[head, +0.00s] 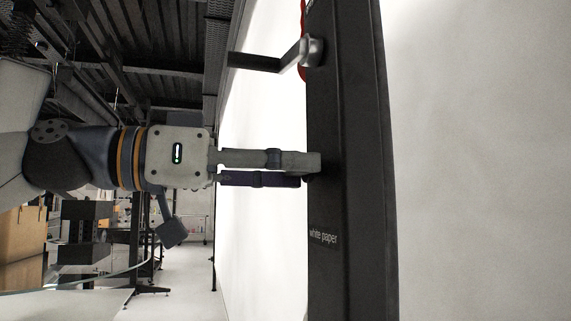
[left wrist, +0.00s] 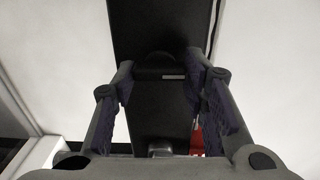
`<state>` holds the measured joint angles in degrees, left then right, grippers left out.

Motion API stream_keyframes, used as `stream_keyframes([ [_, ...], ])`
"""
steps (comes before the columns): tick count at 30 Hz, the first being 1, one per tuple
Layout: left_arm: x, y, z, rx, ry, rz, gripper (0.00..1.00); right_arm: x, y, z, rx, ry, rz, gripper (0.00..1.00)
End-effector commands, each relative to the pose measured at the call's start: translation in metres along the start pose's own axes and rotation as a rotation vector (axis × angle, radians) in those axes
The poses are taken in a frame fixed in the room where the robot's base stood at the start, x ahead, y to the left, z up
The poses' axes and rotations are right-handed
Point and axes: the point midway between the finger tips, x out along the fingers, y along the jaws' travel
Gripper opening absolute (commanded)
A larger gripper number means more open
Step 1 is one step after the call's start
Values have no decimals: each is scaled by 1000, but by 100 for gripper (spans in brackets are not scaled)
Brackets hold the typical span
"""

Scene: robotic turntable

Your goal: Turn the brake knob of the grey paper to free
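A dark upright panel (head: 345,120) crosses the head view and carries a label (head: 323,236) reading "white paper"; I see no grey paper label. My left gripper (head: 312,166) reaches the panel from the left, its fingertips at the panel's near edge. In the left wrist view the two fingers of the left gripper (left wrist: 160,75) stand apart. A dark rounded shape, probably the knob (left wrist: 155,60), lies between the fingertips; I cannot tell whether they touch it. In the head view the fingers mostly hide this spot. My right gripper is not in view.
A crank handle (head: 255,62) with a metal hub (head: 312,52) sticks out of the panel above the gripper, with a red part (head: 303,72) behind it. A large white backdrop (head: 480,160) lies right of the panel. Cardboard boxes (head: 25,232) stand lower left.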

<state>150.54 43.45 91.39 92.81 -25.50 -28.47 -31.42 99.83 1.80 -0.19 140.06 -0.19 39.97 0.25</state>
Motion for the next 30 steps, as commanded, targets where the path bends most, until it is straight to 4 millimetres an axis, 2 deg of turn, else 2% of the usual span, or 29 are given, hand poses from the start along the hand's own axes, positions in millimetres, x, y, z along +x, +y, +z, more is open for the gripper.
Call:
stream_keyframes([
  [8,0,0,-2,-37,1,-1,12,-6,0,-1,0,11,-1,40],
  [13,-1,2,-5,-126,0,0,12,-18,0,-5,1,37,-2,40],
  [30,-1,2,-6,-649,2,2,12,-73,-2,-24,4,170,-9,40],
])
